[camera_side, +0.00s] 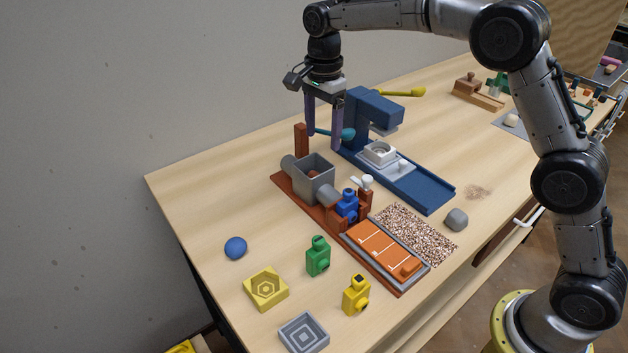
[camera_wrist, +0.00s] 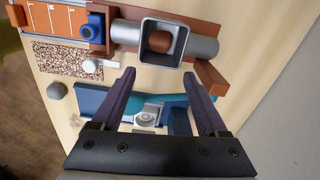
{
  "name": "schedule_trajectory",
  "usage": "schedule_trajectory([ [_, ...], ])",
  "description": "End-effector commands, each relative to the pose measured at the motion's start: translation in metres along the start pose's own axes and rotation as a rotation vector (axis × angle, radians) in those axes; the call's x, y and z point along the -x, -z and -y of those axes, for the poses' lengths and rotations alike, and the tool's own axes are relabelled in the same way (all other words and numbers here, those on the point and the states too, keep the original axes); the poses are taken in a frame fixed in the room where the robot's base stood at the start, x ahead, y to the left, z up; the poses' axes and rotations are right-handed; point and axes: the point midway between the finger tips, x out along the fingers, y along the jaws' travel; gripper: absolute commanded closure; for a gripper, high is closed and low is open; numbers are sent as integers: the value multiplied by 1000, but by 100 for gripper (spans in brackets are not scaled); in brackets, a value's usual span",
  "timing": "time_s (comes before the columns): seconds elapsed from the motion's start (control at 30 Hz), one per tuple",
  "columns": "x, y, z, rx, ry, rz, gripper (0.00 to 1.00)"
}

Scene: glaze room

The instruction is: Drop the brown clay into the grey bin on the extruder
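The brown clay (camera_wrist: 160,41) is a round lump lying inside the grey bin (camera_wrist: 146,57) on the extruder. In the side view the clay (camera_side: 313,174) shows only partly, behind the front wall of the bin (camera_side: 316,190). The extruder has a red-brown base (camera_side: 285,185) and a grey barrel. My gripper (camera_side: 322,141) is above and behind the bin in the side view, pointing down. Its two dark purple fingers are apart in the wrist view (camera_wrist: 159,73), with no clay between them.
A blue press (camera_side: 368,108) with a teal lever (camera_side: 347,134) stands close behind my fingers. A red-brown post (camera_side: 301,140) rises beside the bin. Blue ball (camera_side: 235,248), moulds and coloured extruder heads lie at the front. A grey lump (camera_side: 456,219) sits right.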

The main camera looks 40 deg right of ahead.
Motion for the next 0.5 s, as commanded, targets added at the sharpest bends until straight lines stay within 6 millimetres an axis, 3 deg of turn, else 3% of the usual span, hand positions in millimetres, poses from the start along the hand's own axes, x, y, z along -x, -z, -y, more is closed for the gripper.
schedule_trajectory([
  [0.27, 5, 0, 0, 0, 1, 0, 24],
  [0.5, 44, 0, 2, 0, 5, 0, 24],
])
